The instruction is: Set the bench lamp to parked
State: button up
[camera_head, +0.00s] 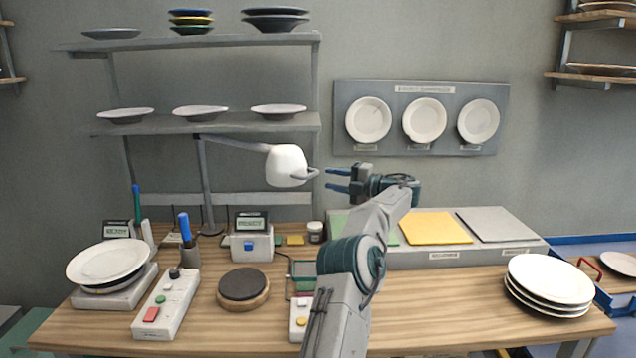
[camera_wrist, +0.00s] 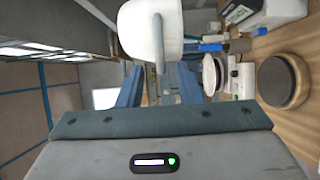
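The bench lamp has a white rounded head (camera_head: 285,163) on a thin grey arm and an upright post (camera_head: 206,185) at the back of the bench. A small grey handle (camera_head: 306,174) sticks out of the head's right side. My gripper (camera_head: 330,179) is just right of this handle, its blue fingers pointing left, apart and empty. In the wrist view the lamp head (camera_wrist: 140,32) and its handle (camera_wrist: 158,45) are straight ahead, beyond the open fingers (camera_wrist: 160,88). There is a gap between handle and fingertips. No parked mark is readable.
Shelves with plates (camera_head: 200,125) stand behind the lamp. A display panel (camera_head: 420,118) hangs on the wall. Below are a scale with plates (camera_head: 108,262), a button box (camera_head: 166,303), a round turntable (camera_head: 244,287), a coloured pad platform (camera_head: 440,257) and a plate stack (camera_head: 548,284).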

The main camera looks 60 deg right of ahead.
jog(key=s, duration=0.6)
jog(key=shift+d+b, duration=0.4)
jog(key=shift+b, duration=0.05)
jog(key=shift+s, duration=0.1)
